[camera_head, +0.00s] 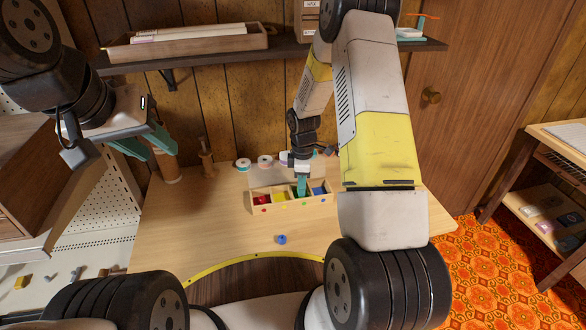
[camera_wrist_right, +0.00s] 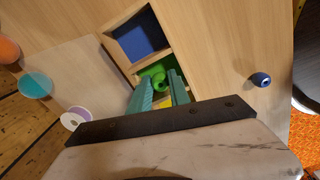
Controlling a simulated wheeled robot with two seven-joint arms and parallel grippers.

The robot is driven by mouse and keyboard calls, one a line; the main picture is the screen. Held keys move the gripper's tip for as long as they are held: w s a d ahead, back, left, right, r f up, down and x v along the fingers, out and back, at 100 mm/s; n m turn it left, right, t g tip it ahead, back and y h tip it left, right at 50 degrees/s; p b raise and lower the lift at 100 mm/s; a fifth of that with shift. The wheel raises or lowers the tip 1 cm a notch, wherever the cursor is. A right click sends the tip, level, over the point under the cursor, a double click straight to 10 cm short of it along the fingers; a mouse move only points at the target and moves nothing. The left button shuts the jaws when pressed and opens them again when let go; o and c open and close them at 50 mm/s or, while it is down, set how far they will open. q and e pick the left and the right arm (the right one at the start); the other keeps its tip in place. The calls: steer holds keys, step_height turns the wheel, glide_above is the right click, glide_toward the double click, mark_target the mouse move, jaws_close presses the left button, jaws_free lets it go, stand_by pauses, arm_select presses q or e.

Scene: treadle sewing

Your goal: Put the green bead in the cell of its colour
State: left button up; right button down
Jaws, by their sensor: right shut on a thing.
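The box (camera_head: 283,208) on the table has a row of cells: red (camera_head: 262,200), yellow (camera_head: 279,198), a green cell mostly hidden by my gripper, and blue (camera_head: 319,191). My right gripper (camera_head: 302,192) points down into the green cell. In the right wrist view, its teal fingers are shut on the green bead (camera_wrist_right: 157,76), which is at the fingertips inside the cell outline. Whether the bead touches the cell floor cannot be told. My left gripper (camera_head: 146,146) is open and empty, up at the left.
A blue bead (camera_head: 281,239) lies on the table in front of the box and shows in the wrist view (camera_wrist_right: 261,80). Several thread spools (camera_head: 264,161) stand behind the box. A wooden spindle (camera_head: 206,157) stands at the back left.

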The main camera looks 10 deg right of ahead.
steer(key=shift+f, duration=0.1)
steer(key=shift+f, duration=0.5)
steer(key=c, duration=1.5)
jaws_free()
steer(key=shift+r, duration=0.1)
